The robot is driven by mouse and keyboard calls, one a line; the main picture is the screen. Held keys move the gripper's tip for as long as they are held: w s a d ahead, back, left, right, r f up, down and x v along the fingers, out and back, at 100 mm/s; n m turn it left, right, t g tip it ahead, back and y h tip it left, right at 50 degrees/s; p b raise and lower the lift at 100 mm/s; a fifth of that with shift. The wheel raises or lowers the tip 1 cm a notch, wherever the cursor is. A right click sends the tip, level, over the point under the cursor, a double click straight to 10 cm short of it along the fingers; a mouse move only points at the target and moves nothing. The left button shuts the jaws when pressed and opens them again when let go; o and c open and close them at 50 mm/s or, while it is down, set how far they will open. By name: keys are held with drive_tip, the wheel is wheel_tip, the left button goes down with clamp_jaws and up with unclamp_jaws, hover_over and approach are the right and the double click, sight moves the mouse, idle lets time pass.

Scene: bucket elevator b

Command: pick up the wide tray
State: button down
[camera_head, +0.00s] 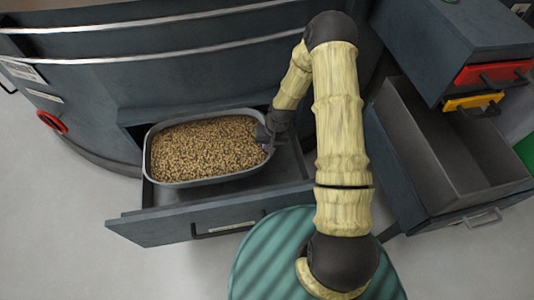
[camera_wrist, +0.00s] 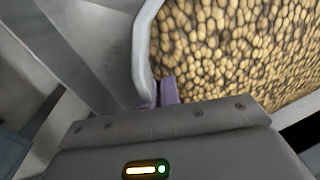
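The wide tray (camera_head: 190,182) is a grey metal pan with rounded corners, filled with tan pellets (camera_head: 205,145). It is in or just above the open drawer (camera_head: 160,229); I cannot tell whether it touches the drawer floor. My gripper (camera_head: 267,139) is at the tray's right end. In the wrist view, the purple fingertips of my gripper (camera_wrist: 160,92) are close together at the tray's rim (camera_wrist: 142,50), one on each side of the wall. They look shut on it. The gripper body hides part of the rim there.
A large dark curved machine (camera_head: 190,60) with metal rails stands behind the drawer. At the right, another open drawer (camera_head: 440,150) is empty, below a cabinet with red (camera_head: 495,72) and yellow (camera_head: 473,102) fronts. Clear floor (camera_head: 60,210) lies at the left.

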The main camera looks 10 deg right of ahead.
drive_tip(key=shift+a+v, duration=0.25)
drive_tip(key=shift+v, duration=0.95)
drive_tip(key=shift+r, duration=0.1)
